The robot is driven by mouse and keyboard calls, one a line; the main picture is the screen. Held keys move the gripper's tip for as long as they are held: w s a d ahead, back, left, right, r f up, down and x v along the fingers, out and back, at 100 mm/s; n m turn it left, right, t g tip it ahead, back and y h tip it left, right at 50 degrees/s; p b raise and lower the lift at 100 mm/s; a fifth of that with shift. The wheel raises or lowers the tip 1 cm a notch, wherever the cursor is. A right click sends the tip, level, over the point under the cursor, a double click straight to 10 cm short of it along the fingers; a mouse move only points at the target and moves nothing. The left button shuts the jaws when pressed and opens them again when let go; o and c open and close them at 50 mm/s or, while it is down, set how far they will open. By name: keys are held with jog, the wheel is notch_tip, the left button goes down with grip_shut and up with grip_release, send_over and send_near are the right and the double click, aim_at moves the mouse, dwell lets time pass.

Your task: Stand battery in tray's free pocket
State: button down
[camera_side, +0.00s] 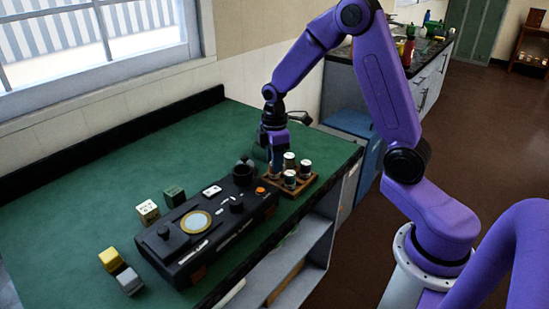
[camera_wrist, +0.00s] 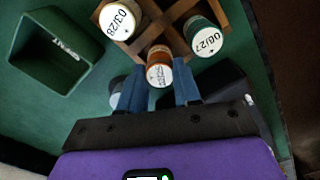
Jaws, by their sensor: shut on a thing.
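My gripper (camera_side: 275,172) is at the tray's left side in the side view and points down. In the wrist view my gripper (camera_wrist: 158,82) has its two blue fingers on either side of an orange-brown battery (camera_wrist: 159,53) with a white printed top. The wooden tray (camera_wrist: 180,12) is divided into pockets and lies at the top of that view; it also shows in the side view (camera_side: 307,186). The held battery is over or in the tray's near pocket; I cannot tell how deep its lower end sits.
Other batteries stand in the tray, one marked 03/28 (camera_wrist: 118,20) and one marked 06/27 (camera_wrist: 206,39). A green open box (camera_wrist: 62,50) is left of the tray. A black device (camera_side: 205,235) lies close by on the green bench. Small blocks (camera_side: 148,211) stand farther left.

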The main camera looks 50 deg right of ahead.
jog(key=shift+f, duration=0.2)
dwell(0.6)
jog(key=shift+c, duration=1.1)
grip_release()
jog(key=shift+r, duration=3)
